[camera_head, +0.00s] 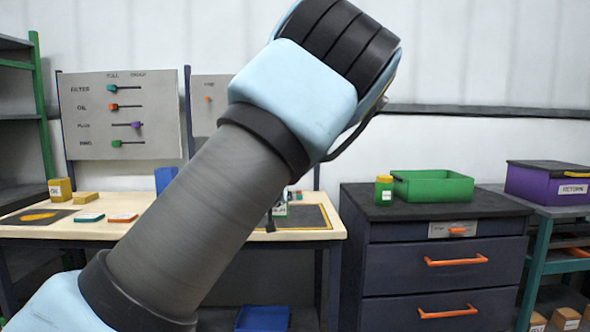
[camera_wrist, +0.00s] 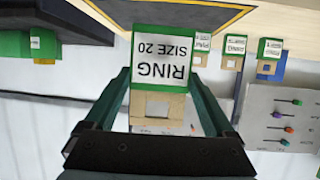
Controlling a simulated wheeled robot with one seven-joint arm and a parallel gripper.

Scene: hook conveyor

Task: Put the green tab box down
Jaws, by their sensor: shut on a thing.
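The green tab box (camera_wrist: 158,72) is between the fingers of my gripper (camera_wrist: 160,92) in the wrist view. It is green and tan with a white label that reads "RING SIZE 20", upside down in that picture. My gripper is shut on it. The box's end overlaps a dark mat with a yellow border (camera_wrist: 190,13); I cannot tell whether it touches the mat. In the head view the mat (camera_head: 300,217) lies on the right part of the bench, and my arm hides most of the box and gripper.
Several similar green-labelled boxes (camera_wrist: 233,46) are beyond the held box. The pale bench (camera_head: 60,232) carries small yellow boxes (camera_head: 60,190) and flat pieces. A dark drawer cabinet (camera_head: 435,262) with a green bin (camera_head: 432,186) stands to the right. A slider panel (camera_head: 120,115) stands behind.

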